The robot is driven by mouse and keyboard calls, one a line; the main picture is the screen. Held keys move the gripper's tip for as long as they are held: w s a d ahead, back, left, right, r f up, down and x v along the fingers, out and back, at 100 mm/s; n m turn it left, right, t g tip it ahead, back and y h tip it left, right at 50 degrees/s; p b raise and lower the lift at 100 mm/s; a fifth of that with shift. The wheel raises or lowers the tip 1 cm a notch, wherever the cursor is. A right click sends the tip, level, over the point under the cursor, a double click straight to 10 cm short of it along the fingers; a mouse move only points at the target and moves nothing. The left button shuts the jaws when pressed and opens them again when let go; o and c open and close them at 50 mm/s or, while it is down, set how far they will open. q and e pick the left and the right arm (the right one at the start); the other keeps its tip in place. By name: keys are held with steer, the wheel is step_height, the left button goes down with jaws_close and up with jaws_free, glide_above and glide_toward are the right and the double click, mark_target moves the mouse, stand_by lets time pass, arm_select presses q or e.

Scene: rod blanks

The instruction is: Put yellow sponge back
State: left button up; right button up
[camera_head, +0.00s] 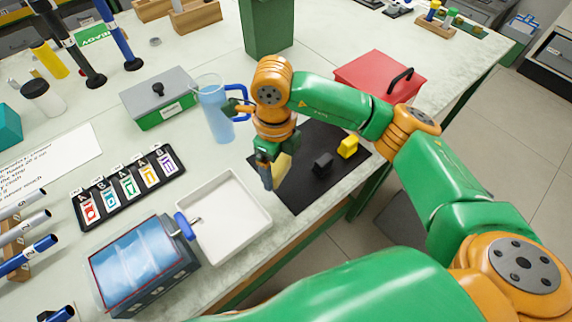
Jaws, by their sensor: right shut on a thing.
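My right gripper (268,181) points down over the left part of a black mat (296,196). It is shut on a pale yellow block that looks like the yellow sponge (283,167). The sponge shows on the right side of the fingers, partly hidden by them, and seems to be above the mat. My left gripper is not in view.
A bright yellow block (348,147) and a black block (323,164) sit on the mat. An empty white tray (224,215) is left of it. A blue pitcher (212,115), a red box (375,76) and a green-grey box (160,98) stand behind.

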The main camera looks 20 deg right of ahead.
mark_target(284, 164)
steer(key=d+f, duration=0.1)
steer(key=w+f, duration=0.1)
steer(key=shift+w+d+f, duration=0.3)
steer(key=shift+d+f, duration=0.05)
steer(key=shift+d, duration=0.05)
step_height(284, 164, down, 4)
steer(key=shift+w+d+r+p, duration=0.1)
steer(key=shift+w+r+p, duration=0.1)
steer(key=shift+p, duration=0.65)
steer(key=shift+f+b, duration=0.35)
steer(key=o, duration=1.1)
steer(key=shift+r, duration=0.1)
steer(key=shift+c, duration=0.2)
steer(key=shift+r+p, duration=0.25)
steer(key=shift+p, duration=0.1)
steer(key=shift+r, duration=0.3)
step_height(284, 164, up, 11)
steer(key=shift+r+b, duration=0.15)
steer(key=shift+b, duration=1.05)
